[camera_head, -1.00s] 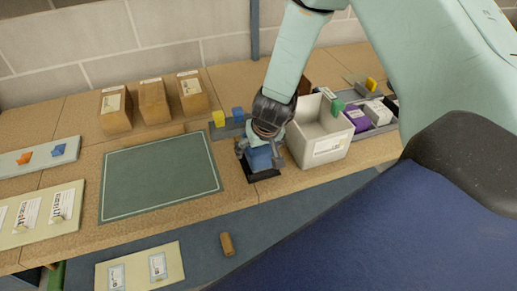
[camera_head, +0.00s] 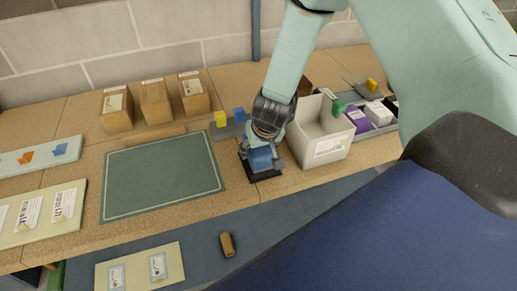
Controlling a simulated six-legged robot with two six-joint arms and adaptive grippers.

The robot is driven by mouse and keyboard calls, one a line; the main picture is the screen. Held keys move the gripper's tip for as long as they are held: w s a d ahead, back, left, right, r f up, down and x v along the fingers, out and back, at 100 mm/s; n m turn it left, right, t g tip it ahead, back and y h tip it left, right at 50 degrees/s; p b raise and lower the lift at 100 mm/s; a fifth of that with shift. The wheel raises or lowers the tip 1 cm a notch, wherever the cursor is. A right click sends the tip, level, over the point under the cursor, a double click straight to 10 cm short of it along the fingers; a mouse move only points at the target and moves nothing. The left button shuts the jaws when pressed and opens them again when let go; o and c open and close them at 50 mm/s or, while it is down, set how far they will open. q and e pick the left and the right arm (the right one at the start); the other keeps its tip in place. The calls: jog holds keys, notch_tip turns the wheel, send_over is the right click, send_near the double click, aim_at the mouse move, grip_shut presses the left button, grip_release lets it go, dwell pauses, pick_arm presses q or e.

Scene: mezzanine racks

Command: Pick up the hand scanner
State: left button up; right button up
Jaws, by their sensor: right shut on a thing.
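The hand scanner (camera_head: 261,158) appears to be the blue thing on a small black base (camera_head: 264,176) near the front edge of the table, just left of the white bin. My right gripper (camera_head: 262,150) comes down on it from above and is shut on it. The fingers hide the scanner's upper part. I cannot tell whether it is clear of the base. My left gripper is not in view.
The white bin (camera_head: 331,148) stands close to the right of the gripper. A dark green mat (camera_head: 160,177) lies clear on the left. Several cartons (camera_head: 155,103) stand behind it. Yellow (camera_head: 220,119) and blue (camera_head: 239,114) blocks are just behind the gripper.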

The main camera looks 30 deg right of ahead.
jog(key=shift+w+d, duration=0.1)
jog(key=shift+c, duration=1.3)
jog(key=shift+d, duration=0.1)
jog(key=shift+r+p, duration=0.3)
jog(key=shift+r, duration=0.3)
notch_tip(320, 180, up, 17)
jog(key=p, duration=0.9)
jog(key=shift+p, duration=0.3)
jog(key=shift+r, duration=0.15)
